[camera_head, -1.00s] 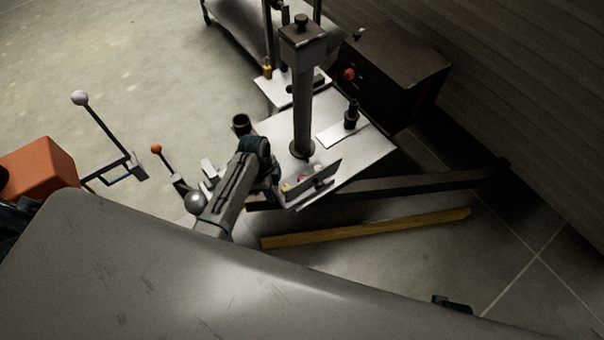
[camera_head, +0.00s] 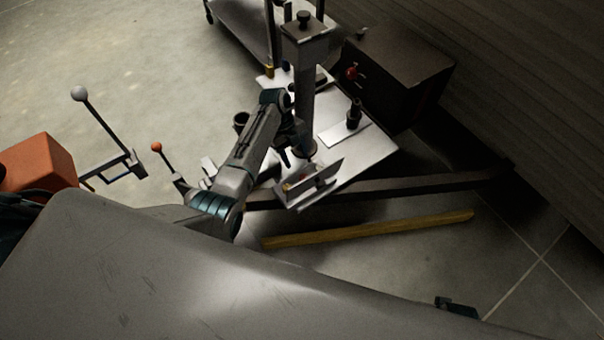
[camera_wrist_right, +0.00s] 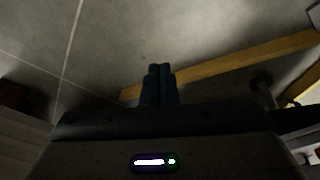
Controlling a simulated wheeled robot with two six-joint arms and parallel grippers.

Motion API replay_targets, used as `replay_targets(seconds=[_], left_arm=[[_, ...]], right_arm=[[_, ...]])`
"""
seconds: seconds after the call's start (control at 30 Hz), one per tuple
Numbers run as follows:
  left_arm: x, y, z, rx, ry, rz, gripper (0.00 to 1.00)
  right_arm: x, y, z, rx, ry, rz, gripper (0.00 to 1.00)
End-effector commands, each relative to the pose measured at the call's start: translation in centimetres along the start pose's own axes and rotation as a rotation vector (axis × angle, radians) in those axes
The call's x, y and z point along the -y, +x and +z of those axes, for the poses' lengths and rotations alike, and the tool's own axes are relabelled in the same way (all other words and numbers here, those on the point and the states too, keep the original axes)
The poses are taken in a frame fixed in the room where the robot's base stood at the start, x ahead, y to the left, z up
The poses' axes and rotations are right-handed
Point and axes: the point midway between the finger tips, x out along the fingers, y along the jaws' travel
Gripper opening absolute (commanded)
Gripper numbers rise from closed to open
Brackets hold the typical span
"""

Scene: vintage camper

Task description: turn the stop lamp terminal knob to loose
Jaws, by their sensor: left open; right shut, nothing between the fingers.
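A small upright metal panel (camera_head: 322,178) stands at the near edge of the grey metal plate, with small coloured terminal knobs (camera_head: 290,186) on it. The knobs are tiny and partly hidden, and I cannot tell which one is the stop lamp terminal or how it is turned. My left gripper (camera_head: 292,157) is open, just above and behind the panel, beside the post's foot; its fingertips are small and dark, and I see no contact with a knob. My right gripper (camera_wrist_right: 158,80) is shut and empty in the right wrist view, over the floor by a wooden beam.
A thick grey post (camera_head: 305,95) rises from the plate (camera_head: 368,150). A black fitting (camera_head: 353,114) stands on the plate. A dark box with a red knob (camera_head: 400,70) is behind. A yellowish wooden beam (camera_head: 370,230) lies on the floor. Levers (camera_head: 156,147) stand left.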

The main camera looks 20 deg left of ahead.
Motion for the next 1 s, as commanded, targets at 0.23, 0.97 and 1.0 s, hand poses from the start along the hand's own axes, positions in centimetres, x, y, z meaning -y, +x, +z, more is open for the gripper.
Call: replay_targets(seconds=[0.23,0.97,1.0], left_arm=[[0.0,5.1,-0.1,-0.003,-0.003,0.002,0.50],[0.0,8.4,0.0,0.001,-0.003,-0.001,0.26],[0.0,8.4,0.0,0.001,-0.003,-0.001,0.18]], right_arm=[[0.0,-1.2,-0.5,-0.011,-0.002,0.001,0.00],[0.0,-2.8,-1.2,-0.024,-0.003,0.002,0.00],[0.0,-2.8,-1.2,-0.024,-0.003,0.002,0.00]])
